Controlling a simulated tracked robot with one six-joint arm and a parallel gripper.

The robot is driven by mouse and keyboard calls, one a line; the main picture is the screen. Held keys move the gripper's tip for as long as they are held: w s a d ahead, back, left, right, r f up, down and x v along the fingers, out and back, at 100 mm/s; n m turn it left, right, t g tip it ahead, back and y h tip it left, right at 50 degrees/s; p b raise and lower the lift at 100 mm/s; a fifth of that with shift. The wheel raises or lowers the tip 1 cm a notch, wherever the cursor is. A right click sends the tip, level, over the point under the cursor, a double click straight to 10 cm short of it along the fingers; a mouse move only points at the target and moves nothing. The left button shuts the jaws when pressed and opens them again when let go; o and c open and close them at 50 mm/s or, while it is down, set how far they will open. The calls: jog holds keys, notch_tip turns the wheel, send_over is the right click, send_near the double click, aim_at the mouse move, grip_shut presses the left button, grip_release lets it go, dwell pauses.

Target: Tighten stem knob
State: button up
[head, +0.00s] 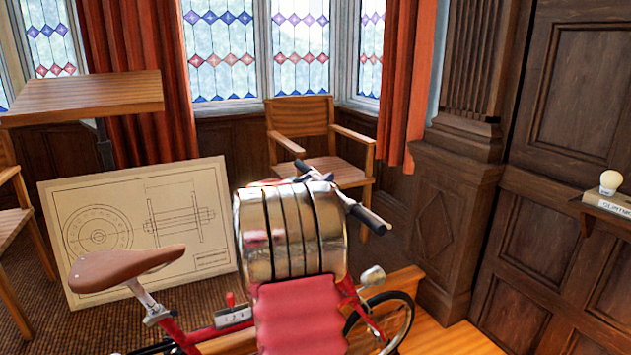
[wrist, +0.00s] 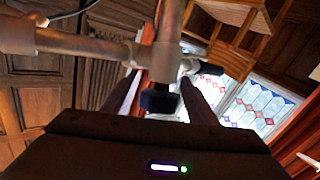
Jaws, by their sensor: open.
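In the wrist view, a dark knob (wrist: 158,101) hangs at the lower end of a metal stem tube, where a horizontal tube (wrist: 85,43) meets it. My gripper (wrist: 160,95) is open, with one dark finger on each side of the knob. I cannot tell whether either finger touches it. In the head view, a red bicycle has a brown saddle (head: 128,268) and dark-gripped handlebars (head: 370,218). A large chrome and red part, probably my arm, covers the stem, so the knob and my gripper are hidden there.
A board with a wheel drawing (head: 140,232) leans behind the saddle. A tilted wooden desk top (head: 85,97) stands at left and a wooden chair (head: 300,118) behind the handlebars. Dark panelling (head: 590,100) and a small shelf with a white bulb (head: 610,182) are at right.

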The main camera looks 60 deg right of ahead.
jog(key=shift+c, duration=0.3)
jog(key=c, duration=1)
jog(key=shift+m+g, duration=0.6)
jog(key=shift+g, duration=0.2)
jog(key=shift+s+a+r+m+g+y, duration=0.1)
jog(key=shift+s+m+g, duration=0.2)
jog(key=shift+m+g, duration=0.85)
jog(key=shift+s+a+m+g+y, duration=0.1)
jog(key=shift+s+m+g, duration=0.2)
jog(key=shift+m+g, duration=0.8)
jog(key=shift+s+r+m+g+y, duration=0.1)
jog(key=shift+s+m+g, duration=0.2)
jog(key=shift+m+g, duration=0.85)
jog(key=shift+g, duration=0.3)
jog(key=o, duration=1.1)
jog(key=shift+c, duration=0.2)
